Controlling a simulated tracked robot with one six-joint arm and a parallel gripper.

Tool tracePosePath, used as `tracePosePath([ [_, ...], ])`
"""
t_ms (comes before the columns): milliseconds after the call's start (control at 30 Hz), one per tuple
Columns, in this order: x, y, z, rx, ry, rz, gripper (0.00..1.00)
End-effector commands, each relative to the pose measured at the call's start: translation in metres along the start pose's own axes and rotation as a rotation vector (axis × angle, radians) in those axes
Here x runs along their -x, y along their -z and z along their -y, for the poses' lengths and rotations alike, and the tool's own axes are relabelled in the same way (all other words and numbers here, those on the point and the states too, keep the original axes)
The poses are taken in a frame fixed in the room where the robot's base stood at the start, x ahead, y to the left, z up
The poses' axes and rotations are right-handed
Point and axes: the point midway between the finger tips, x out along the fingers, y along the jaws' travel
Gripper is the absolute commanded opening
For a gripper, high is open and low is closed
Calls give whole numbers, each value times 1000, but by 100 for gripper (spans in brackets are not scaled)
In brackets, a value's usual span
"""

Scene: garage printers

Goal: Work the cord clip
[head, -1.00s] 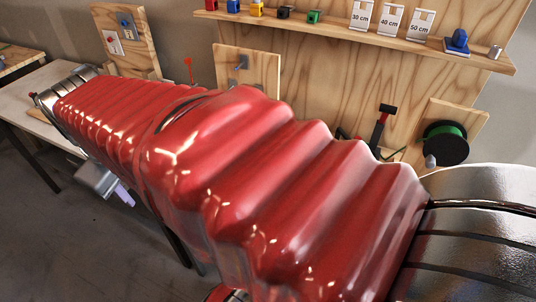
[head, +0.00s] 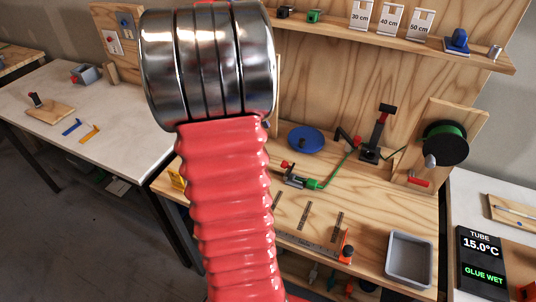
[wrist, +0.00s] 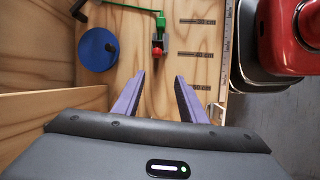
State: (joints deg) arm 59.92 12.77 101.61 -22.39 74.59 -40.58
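A small grey clip with a red end (head: 288,167) lies on the wooden bench, beside a green piece (head: 317,184) on the green cord (head: 340,162). I take it for the cord clip. In the wrist view its red end (wrist: 157,52) points toward my gripper (wrist: 159,76), with the green piece (wrist: 160,23) behind it. My gripper's two purple fingers are open and empty, one on each side of the red end's line, apart from it. In the head view my arm hides the gripper. I cannot tell the clip's state.
A blue disc (head: 305,139) lies left of the clip. A black stand with a red part (head: 380,130) and a green cord spool (head: 445,142) stand behind. A grey tray (head: 410,258) and an orange-ended ruler (head: 346,252) lie at the front right.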

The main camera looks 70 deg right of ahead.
Motion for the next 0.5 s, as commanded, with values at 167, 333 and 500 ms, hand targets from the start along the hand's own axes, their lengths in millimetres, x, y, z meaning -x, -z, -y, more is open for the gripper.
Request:
tracePosePath([
  [167,-10,-9,-13,-2,15,25,38],
  [333,-10,-9,-12,-2,14,25,38],
  [500,-11,-8,-12,-2,15,24,38],
])
